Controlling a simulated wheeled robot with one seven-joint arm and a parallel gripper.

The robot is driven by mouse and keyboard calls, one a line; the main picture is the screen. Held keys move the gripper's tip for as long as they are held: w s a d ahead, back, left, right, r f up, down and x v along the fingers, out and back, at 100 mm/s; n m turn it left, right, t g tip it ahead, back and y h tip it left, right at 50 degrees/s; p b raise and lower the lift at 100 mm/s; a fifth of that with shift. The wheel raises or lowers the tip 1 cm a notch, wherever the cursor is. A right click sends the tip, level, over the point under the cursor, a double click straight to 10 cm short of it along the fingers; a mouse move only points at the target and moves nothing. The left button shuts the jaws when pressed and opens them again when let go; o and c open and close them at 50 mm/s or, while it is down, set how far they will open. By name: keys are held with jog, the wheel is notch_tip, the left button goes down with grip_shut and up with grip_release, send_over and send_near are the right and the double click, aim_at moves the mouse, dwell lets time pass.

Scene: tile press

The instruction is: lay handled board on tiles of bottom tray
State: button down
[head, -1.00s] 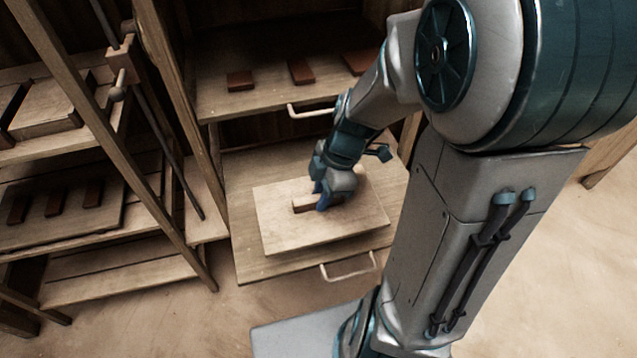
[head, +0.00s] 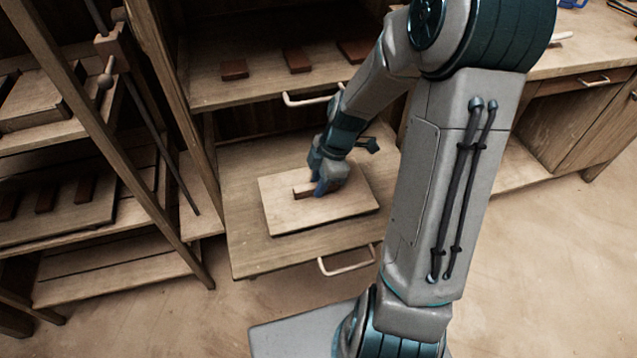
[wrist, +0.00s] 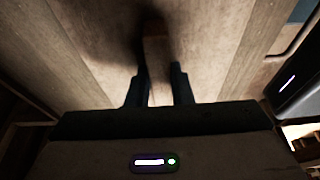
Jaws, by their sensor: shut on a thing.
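The handled board (head: 330,214) is a pale wooden rectangle with a dark brown bar handle (head: 301,193) on top. It is over the pulled-out bottom tray (head: 262,256), which has a pale loop pull at its front. My gripper (head: 322,188) is shut on the handle; its fingers also flank the handle in the wrist view (wrist: 157,88). The board looks roughly level and hides the middle of the tray. I see no tiles under it, and cannot tell whether it touches anything below.
An upper tray (head: 262,100) with several red-brown tiles sits just above and behind. A wooden rack (head: 70,240) with more boards and tiles stands at the left, with a slanted post near the tray. A workbench (head: 590,60) is at the right.

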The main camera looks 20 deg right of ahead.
jog(key=shift+r, duration=0.1)
jog(key=c, duration=1.3)
grip_release()
jog(key=shift+f, duration=0.2)
jog(key=p+v, duration=0.1)
jog(key=v, duration=0.6)
jog(key=shift+p, duration=0.4)
jog(key=shift+s+d+r, duration=0.1)
jog(key=shift+r, duration=0.4)
jog(key=shift+s+a+r+m+t+h, duration=0.3)
jog(key=shift+s+r+m+h, duration=0.25)
jog(key=shift+s+r+m, duration=1.5)
jog(key=shift+s+a+r+m+t+h, duration=0.35)
jog(key=shift+s+r+m+h, duration=0.4)
jog(key=shift+s+m, duration=2.5)
jog(key=shift+s+a+r+m+t+h, duration=0.35)
jog(key=shift+s+r+m, duration=1.2)
jog(key=shift+m, duration=2.25)
